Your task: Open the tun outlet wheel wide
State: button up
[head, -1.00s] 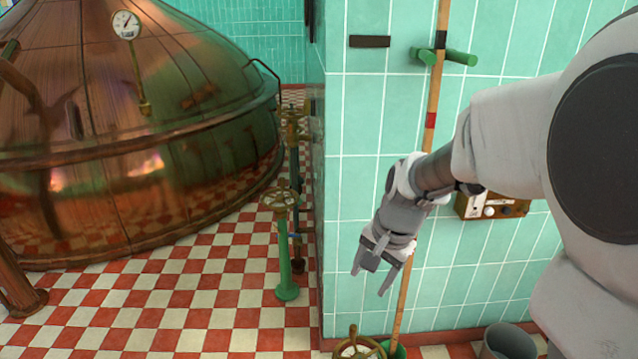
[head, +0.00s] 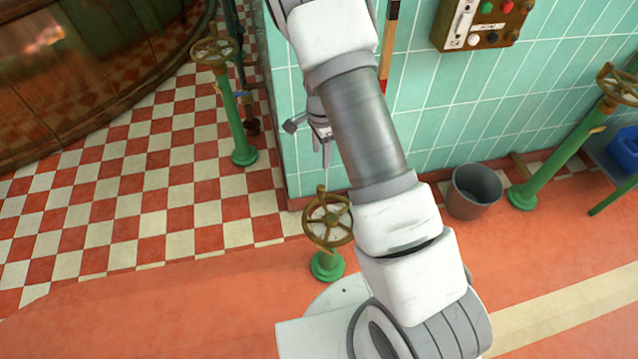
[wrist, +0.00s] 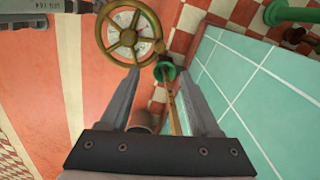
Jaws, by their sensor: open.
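A brass handwheel (head: 328,219) with spokes and a small upright knob on its rim stands on a short green pedestal (head: 327,266), near the tiled wall's corner. Which wheel is the tun outlet is not labelled. My gripper (head: 322,153) is above this wheel in the head view, partly hidden by my arm. In the wrist view my gripper (wrist: 158,72) has its fingers spread with nothing held. A brass handwheel (wrist: 128,36) lies beyond the fingertips, up and left of the gap, apart from them.
Another handwheel on a green post (head: 237,125) stands left by the copper kettle (head: 100,70). A third handwheel (head: 618,85) is at the right. A grey bucket (head: 474,192) stands by the wall, below a control box (head: 482,22). Checkered floor at the left is open.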

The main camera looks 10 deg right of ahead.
aim_at(321, 187)
notch_tip(321, 187, down, 18)
jog(key=b, duration=0.5)
jog(key=shift+r+b, duration=0.15)
jog(key=shift+b, duration=0.15)
grip_shut()
dwell(1.1)
